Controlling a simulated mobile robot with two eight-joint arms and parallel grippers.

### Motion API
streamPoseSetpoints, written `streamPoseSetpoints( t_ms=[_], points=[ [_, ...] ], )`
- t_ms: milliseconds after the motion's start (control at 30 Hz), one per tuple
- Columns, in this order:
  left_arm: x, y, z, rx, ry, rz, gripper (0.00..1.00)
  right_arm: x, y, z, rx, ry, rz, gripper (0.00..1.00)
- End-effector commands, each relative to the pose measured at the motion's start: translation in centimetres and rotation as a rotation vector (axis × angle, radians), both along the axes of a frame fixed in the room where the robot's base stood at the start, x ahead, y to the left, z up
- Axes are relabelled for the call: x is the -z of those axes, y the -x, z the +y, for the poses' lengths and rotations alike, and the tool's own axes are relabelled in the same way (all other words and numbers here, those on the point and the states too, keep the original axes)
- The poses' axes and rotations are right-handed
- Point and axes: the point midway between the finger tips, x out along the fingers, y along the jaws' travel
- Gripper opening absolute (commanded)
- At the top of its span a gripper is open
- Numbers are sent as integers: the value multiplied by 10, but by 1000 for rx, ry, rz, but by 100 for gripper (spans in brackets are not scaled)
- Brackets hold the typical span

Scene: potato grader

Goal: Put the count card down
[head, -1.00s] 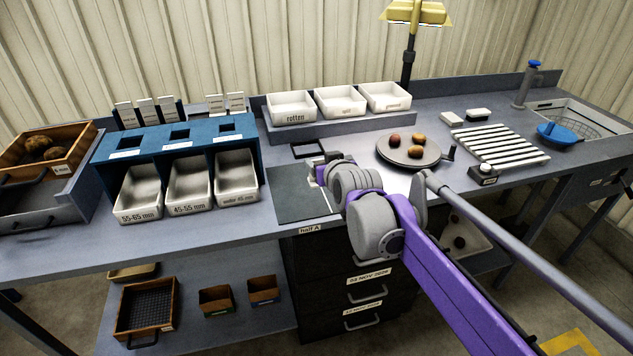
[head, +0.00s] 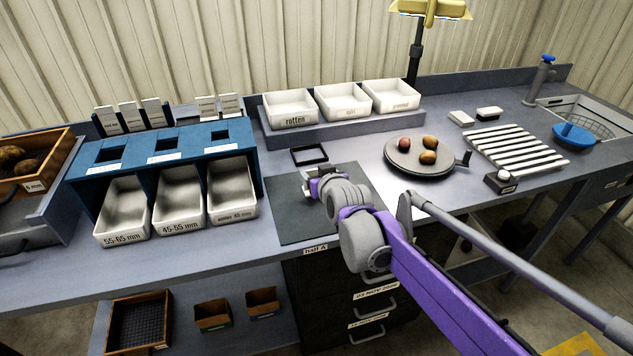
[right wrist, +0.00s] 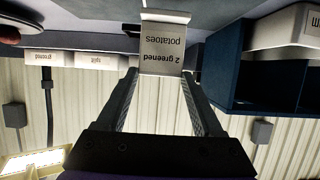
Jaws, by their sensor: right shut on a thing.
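The count card (right wrist: 162,48) is a small pale card reading "2 greened potatoes". In the right wrist view it is gripped between my right gripper's fingertips (right wrist: 164,72), its text upside down. In the head view my right gripper (head: 306,187) is low over the dark mat (head: 285,222) on the bench, and the card is mostly hidden by the gripper. I cannot tell whether the card touches the mat. My left gripper is not in view.
A black square frame (head: 309,155) lies behind the mat. Blue size stand (head: 110,152) with white bins is left, holding several upright cards. White trays (head: 341,101) stand behind. A round plate (head: 400,163) with three potatoes and a slatted rack (head: 515,150) are right.

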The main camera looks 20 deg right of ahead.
Motion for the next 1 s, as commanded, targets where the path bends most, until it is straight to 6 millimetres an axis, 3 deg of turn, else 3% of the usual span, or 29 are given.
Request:
streamPoseSetpoints(
  t_ms=[167,533,567,600,700,1000],
  points=[
    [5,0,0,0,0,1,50,26,0,0,0,0,0,0],
    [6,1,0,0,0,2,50,31,0,0,0,0,0,0],
    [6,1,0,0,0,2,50,30,0,0,0,0,0,74],
    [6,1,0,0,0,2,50,30,0,0,0,0,0,81],
    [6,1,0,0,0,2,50,30,0,0,0,0,0,98],
    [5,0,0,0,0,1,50,28,0,0,0,0,0,98]
  ],
)
